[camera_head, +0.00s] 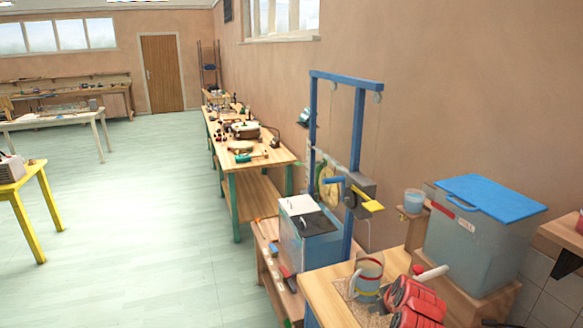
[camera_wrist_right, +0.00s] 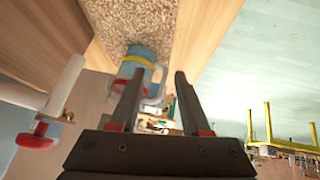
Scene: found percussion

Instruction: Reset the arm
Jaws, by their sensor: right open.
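My right gripper (camera_wrist_right: 159,76) is open in the right wrist view, with two dark parallel fingers and red pieces at their bases. Nothing is clamped between them. A mug with yellow and red bands (camera_wrist_right: 142,70) shows just beyond the fingertips; I cannot tell whether the left finger touches it. The mug also shows in the head view (camera_head: 369,271), upright on a gravel bed (camera_head: 343,288) at the front right. My left gripper is in neither view.
A blue frame (camera_head: 346,79) with a yellow-handled mechanism (camera_head: 368,200) stands behind the mug. A blue-lidded bin (camera_head: 478,238) is at right. A white pipe with a red handle (camera_wrist_right: 38,138) is left in the wrist view. Open floor (camera_head: 140,220) lies left.

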